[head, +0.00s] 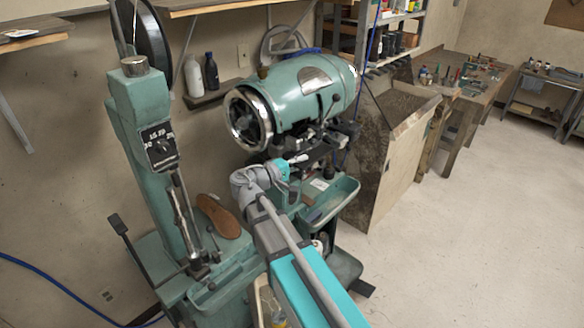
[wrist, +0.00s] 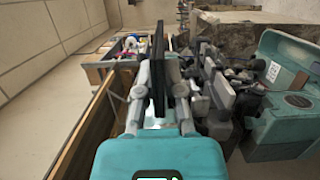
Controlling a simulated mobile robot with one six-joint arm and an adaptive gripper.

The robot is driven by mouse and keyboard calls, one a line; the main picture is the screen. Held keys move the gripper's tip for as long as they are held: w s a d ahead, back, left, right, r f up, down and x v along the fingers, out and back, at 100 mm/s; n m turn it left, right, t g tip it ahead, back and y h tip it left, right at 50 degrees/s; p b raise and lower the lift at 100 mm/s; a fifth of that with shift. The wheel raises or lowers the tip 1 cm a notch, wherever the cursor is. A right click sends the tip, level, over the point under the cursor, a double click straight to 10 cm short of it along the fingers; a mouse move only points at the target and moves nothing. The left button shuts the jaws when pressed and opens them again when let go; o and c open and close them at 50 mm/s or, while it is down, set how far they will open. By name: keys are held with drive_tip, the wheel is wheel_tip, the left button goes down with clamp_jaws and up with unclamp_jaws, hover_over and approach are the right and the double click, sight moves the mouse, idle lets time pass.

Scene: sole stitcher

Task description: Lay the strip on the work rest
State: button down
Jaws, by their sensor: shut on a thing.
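My gripper (wrist: 160,100) is shut on a thin dark strip (wrist: 158,72), which stands upright on edge between the fingers in the wrist view. In the head view my gripper (head: 299,160) is in front of the dark metal parts below the green machine head (head: 305,88). The strip cannot be made out for certain there against those dark parts. In the wrist view, grey metal machine parts (wrist: 216,92) lie just right of the strip. I cannot tell which of them is the work rest, or whether the strip touches any of them.
A green stitching machine column (head: 140,135) stands at the left with a brown shoe sole (head: 218,216) beside it. A green tray (head: 335,195) juts out near my arm. A wooden panel (head: 405,150) stands to the right. The floor (head: 450,240) at right is clear.

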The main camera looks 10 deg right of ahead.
wheel_tip(320, 180, down, 5)
drive_tip(key=b, duration=0.4)
drive_tip(key=shift+f+b, duration=0.15)
drive_tip(key=shift+b, duration=0.2)
drive_tip(key=shift+a, duration=0.1)
